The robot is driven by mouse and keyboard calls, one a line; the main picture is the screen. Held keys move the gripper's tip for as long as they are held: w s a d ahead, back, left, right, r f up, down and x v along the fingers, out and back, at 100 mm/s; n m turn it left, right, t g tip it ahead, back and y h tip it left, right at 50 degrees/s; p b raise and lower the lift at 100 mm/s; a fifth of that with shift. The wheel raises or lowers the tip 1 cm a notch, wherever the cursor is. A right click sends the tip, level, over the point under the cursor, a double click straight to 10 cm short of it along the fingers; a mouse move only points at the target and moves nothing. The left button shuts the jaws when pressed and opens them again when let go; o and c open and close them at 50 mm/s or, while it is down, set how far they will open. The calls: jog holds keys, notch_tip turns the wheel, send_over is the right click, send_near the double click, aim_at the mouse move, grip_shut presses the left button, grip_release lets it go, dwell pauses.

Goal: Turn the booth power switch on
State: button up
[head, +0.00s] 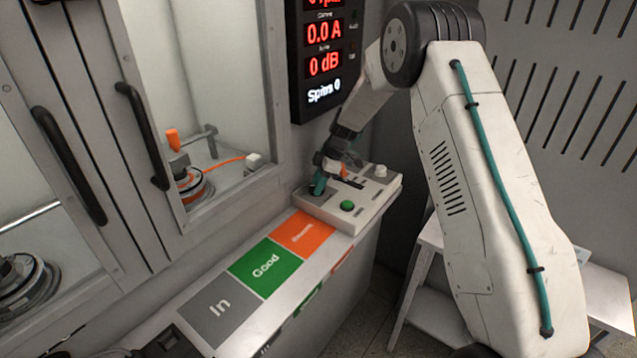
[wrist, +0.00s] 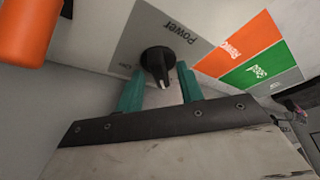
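The power switch is a black rotary knob (wrist: 157,62) on a grey plate labelled "Power" in the wrist view. A white mark on the knob points toward the lower right in that view. A small label, partly unreadable, sits left of the knob. My gripper (wrist: 160,82) is open, with one teal fingertip on each side of the knob. I cannot tell whether either finger touches it. In the head view my gripper (head: 319,183) is down at the left end of the control box (head: 362,212), and the knob is hidden there.
A green button (head: 347,206) and a pale knob (head: 380,170) stand on the box. The orange, green (head: 265,265) and grey marked areas lie in front of it. A display (head: 325,55) reads 0.0 A and 0 dB. Booth doors with black handles (head: 142,135) stand left.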

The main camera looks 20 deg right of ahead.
grip_shut()
jog(key=m, duration=0.2)
jog(key=m+t, duration=0.1)
jog(key=m, duration=0.1)
jog(key=shift+s+m+t+h, duration=0.15)
jog(key=shift+m+t+h, duration=0.15)
jog(key=m, duration=0.2)
jog(key=m+t+h, duration=0.1)
jog(key=m, duration=0.1)
jog(key=shift+s+a+m, duration=0.1)
jog(key=shift+a+m, duration=0.05)
jog(key=shift+m, duration=0.15)
jog(key=m+t+h, duration=0.1)
jog(key=m+h, duration=0.1)
jog(key=m, duration=0.2)
jog(key=shift+a, duration=0.15)
jog(key=shift+m+h, duration=0.8)
jog(key=shift+m, duration=1.5)
